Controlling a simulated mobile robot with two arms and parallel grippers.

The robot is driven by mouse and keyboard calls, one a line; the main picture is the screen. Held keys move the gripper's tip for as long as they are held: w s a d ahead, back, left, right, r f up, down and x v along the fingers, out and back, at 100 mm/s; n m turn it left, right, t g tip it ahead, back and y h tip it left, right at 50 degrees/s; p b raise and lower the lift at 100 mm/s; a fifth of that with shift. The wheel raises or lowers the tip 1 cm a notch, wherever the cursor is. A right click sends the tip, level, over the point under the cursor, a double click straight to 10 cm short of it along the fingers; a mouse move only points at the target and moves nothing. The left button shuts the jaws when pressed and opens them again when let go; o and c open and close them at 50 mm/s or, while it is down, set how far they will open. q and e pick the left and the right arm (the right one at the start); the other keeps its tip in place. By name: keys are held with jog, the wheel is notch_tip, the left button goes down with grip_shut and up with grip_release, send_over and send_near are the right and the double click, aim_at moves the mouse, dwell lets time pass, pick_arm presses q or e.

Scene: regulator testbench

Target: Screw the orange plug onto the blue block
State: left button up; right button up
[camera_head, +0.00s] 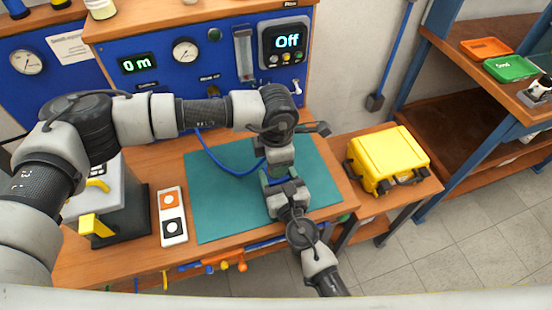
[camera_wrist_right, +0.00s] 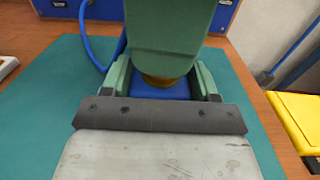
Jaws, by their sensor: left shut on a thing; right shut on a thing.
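The blue block (camera_wrist_right: 160,93) sits between the green fingers of my right gripper (camera_wrist_right: 161,86) in the right wrist view. In the head view, my right gripper (camera_head: 272,182) is shut on it over the teal mat. My left gripper (camera_head: 279,168) comes down from above, directly over the block. One of its green fingers fills the top of the wrist view. A brownish, round part (camera_wrist_right: 162,81) shows just under that finger, right above the block; it looks like the lower edge of the plug. The rest of the plug is hidden, and I cannot tell how far it is threaded.
The teal mat (camera_head: 215,205) covers the bench middle. A blue hose (camera_head: 225,166) runs from the panel to the work. The display (camera_head: 289,41) reads "Off". A white switch box (camera_head: 173,228) stands left, a yellow case (camera_head: 388,158) right.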

pick_arm(q)
jog(key=shift+f, duration=0.45)
jog(key=o, duration=0.5)
pick_arm(e)
grip_shut()
pick_arm(q)
jog(key=o, duration=0.4)
jog(key=shift+r, duration=2.2)
